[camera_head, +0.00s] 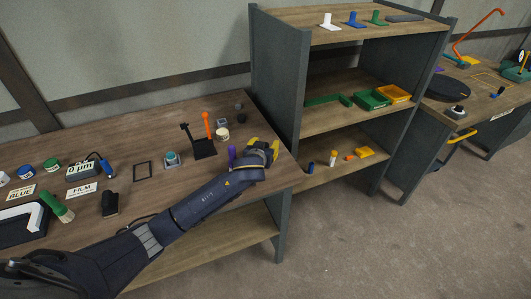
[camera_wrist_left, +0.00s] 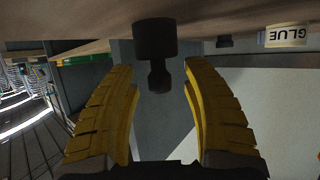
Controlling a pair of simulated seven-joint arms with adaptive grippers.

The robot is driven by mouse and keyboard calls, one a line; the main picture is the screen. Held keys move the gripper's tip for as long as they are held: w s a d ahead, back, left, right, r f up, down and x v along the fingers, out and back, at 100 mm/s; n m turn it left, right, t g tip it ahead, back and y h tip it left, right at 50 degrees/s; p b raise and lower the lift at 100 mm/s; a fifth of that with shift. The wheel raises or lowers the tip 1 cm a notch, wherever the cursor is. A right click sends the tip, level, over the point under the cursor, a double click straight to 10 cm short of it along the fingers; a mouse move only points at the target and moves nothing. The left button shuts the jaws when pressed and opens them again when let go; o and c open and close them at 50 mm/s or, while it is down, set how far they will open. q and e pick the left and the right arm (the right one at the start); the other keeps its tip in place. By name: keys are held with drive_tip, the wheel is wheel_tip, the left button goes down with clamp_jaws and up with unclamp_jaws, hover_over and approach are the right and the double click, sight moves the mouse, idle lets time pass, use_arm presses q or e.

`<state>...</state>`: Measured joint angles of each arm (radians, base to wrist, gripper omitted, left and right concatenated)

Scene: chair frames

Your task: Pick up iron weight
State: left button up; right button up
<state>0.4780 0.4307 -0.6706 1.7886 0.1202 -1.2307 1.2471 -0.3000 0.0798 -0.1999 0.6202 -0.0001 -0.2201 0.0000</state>
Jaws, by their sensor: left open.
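A dark iron weight (camera_wrist_left: 155,42), a thick cylinder with a narrower neck and knob, shows in the left wrist view between the two finger tips. That view is upside down, with the wooden table top along its upper edge. My left gripper (camera_wrist_left: 157,100) is open, its yellow ribbed fingers on either side of the knob and apart from it. In the head view my left gripper (camera_head: 264,151) is low over the right end of the workbench, and I cannot make out the weight there. My right gripper is not in view.
A grey shelf unit (camera_head: 284,85) stands close on the right of the gripper.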

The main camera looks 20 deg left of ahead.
use_arm(q)
drive_tip(key=shift+c, duration=0.5)
clamp_jaws()
